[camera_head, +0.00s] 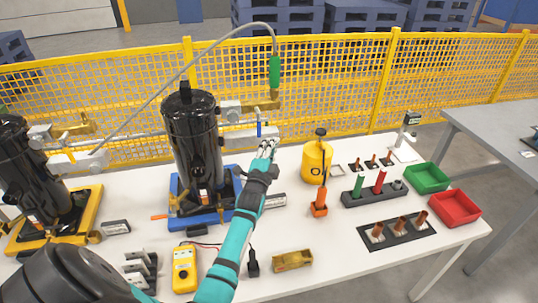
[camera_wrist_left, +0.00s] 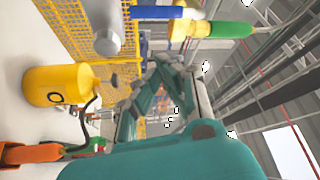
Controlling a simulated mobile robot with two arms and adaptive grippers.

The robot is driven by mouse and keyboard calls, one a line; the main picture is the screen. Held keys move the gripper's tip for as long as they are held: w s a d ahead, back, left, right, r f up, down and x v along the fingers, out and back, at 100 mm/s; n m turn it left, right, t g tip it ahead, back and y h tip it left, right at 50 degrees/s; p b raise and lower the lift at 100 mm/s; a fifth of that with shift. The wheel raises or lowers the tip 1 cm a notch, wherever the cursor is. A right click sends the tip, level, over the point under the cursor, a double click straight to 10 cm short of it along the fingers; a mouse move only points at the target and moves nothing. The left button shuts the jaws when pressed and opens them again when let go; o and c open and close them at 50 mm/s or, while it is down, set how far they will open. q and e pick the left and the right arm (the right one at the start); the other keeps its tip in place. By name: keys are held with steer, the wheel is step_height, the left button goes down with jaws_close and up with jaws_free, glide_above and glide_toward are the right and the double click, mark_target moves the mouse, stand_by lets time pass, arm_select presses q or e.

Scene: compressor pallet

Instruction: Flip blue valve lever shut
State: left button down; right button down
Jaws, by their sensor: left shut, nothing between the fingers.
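The blue valve lever (camera_head: 258,129) stands upright on the pipe fittings to the right of the middle black compressor tank (camera_head: 190,140). In the left wrist view the blue lever (camera_wrist_left: 158,12) shows at the top edge, lying along the picture beside a grey cylindrical fitting (camera_wrist_left: 106,30). My left gripper (camera_head: 268,147) is just below and to the right of the lever, in front of the white fitting. Its fingers look closed and hold nothing. The wrist view shows the gripper (camera_wrist_left: 160,72) apart from the lever. My right gripper is out of view.
A green-handled hose end (camera_head: 275,70) hangs above the valve, near a brass fitting (camera_head: 262,104). A yellow bottle (camera_head: 316,162) and an orange tool (camera_head: 319,204) stand to the right. A yellow mesh fence (camera_head: 340,85) runs behind the white table (camera_head: 345,265).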

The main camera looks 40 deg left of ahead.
arm_select(q)
steer(key=s+d, duration=0.2)
steer(key=s, duration=0.1)
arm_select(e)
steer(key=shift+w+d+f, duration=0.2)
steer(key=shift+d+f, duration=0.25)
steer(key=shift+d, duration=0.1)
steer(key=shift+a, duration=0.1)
